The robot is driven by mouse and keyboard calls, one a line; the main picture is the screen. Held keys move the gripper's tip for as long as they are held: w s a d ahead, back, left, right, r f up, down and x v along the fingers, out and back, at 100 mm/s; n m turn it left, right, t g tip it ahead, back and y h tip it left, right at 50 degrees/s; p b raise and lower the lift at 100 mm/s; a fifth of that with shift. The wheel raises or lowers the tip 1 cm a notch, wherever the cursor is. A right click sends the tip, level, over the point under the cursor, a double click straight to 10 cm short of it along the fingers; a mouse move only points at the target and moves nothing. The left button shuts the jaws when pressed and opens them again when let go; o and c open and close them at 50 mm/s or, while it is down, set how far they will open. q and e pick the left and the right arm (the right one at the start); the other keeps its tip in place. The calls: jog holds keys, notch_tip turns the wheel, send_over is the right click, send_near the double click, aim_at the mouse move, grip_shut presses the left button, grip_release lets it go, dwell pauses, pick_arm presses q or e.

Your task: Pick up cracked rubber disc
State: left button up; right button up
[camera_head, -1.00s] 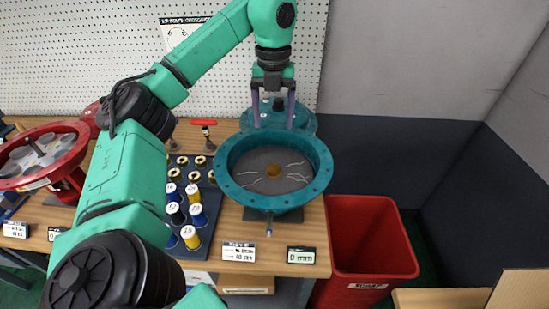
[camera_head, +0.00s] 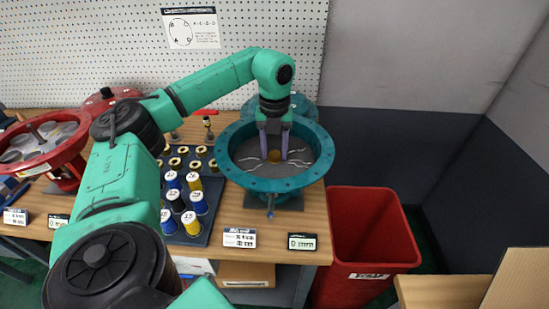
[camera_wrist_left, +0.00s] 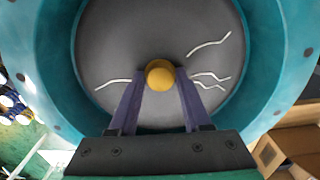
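The cracked rubber disc (camera_head: 244,165) is dark grey with pale crack lines and a round brass knob (camera_head: 274,156) at its centre. It lies inside the teal round housing (camera_head: 226,178). My left gripper (camera_head: 274,154) reaches down into the housing, its two purple fingers on either side of the knob. In the left wrist view the fingertips (camera_wrist_left: 160,82) meet the knob's sides with no clear gap, so it looks shut on it. The disc (camera_wrist_left: 115,50) fills the housing's opening there. My right gripper is not in view.
A red round housing (camera_head: 72,148) stands at the left. A dark tray (camera_head: 193,237) with several numbered yellow, blue and black spools and brass rings is beside the teal housing. A red scrap bin (camera_head: 370,230) stands right of the bench. A pegboard is behind.

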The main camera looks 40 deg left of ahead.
pick_arm(q)
grip_shut()
jog(key=shift+r, duration=0.1)
